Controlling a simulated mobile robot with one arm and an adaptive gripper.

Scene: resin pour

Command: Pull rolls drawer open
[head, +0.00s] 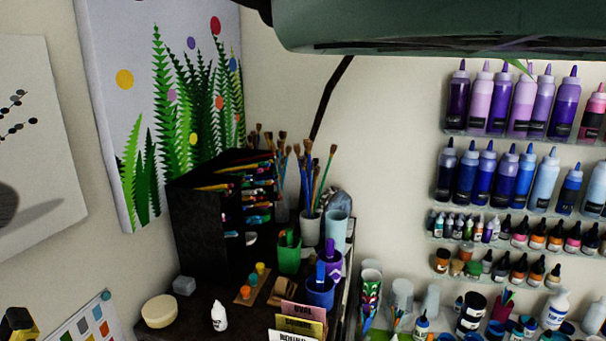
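I cannot make out a rolls drawer in the head view. My gripper is not clearly in view either. A dark cabinet-like organizer (205,240) stands in the corner, with pens and markers lying in its open slots. No drawer front or handle can be told on it.
A dark desk top (190,310) holds a green cup (289,260), a blue cup (320,293), a white dropper bottle (219,316) and upright labelled cards (302,322). Wall shelves of paint bottles (485,175) fill the right. A large dark green shape (430,25) hangs across the top.

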